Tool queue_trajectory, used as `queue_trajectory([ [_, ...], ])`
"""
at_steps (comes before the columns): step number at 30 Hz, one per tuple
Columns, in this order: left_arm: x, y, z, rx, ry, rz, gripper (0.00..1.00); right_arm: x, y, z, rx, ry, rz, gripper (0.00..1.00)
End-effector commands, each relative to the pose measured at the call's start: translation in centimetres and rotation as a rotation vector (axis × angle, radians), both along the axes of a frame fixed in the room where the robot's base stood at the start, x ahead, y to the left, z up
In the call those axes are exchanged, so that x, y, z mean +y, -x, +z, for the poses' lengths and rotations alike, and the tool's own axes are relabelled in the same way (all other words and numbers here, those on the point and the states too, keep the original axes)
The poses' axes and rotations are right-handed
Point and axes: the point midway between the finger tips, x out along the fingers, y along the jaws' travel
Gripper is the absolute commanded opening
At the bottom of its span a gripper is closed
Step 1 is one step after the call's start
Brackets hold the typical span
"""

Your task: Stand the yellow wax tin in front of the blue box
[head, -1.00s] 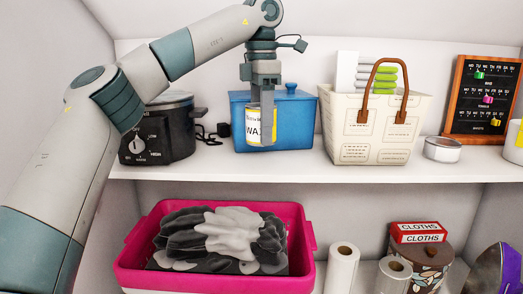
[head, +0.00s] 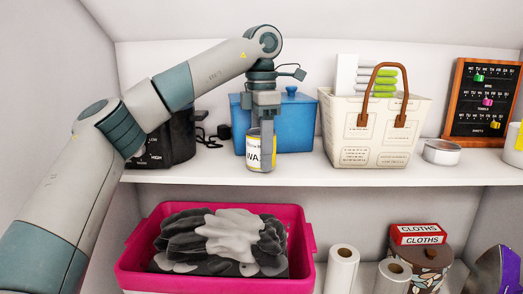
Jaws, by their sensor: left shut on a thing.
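The yellow wax tin (head: 253,155) has a white label reading "WAX" and is upright in the head view. My left gripper (head: 266,150) points down and is shut on the tin; a finger hides the tin's right part. The tin is in front of the blue box (head: 296,122), near the front edge of the upper shelf. I cannot tell whether its base touches the shelf. The blue box has a lid with a knob, and my gripper hides part of its front. My right gripper is not in view.
A black slow cooker (head: 175,140) stands to the left, partly behind my arm. A cream basket (head: 365,140) with a brown handle stands right of the box, then a white round tin (head: 442,152). Below, a pink tub (head: 215,282) holds dark and grey cloth.

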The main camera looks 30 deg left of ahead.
Motion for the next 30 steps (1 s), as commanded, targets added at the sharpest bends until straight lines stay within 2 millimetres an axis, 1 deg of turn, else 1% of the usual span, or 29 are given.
queue_trajectory([
  [9,0.0,0.01,-0.09,-0.001,0.0,0.0,0.24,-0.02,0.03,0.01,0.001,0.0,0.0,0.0],
  [13,0.0,0.01,-0.45,-0.001,0.0,0.0,0.24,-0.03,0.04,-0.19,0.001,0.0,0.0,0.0],
  [14,0.0,0.01,-0.43,-0.001,-0.001,0.0,0.59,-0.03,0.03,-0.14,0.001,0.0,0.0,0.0],
  [15,0.0,0.01,-0.4,0.0,0.0,0.0,0.69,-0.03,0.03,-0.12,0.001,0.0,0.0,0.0],
  [16,0.0,0.01,-0.4,0.0,0.0,0.0,0.73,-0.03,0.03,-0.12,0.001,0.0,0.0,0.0],
  [25,0.0,0.01,-0.34,0.0,0.0,0.0,0.73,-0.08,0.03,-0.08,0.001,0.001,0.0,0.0],
  [30,-0.02,-0.01,0.09,-0.001,0.0,0.0,0.73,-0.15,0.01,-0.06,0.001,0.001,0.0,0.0],
])
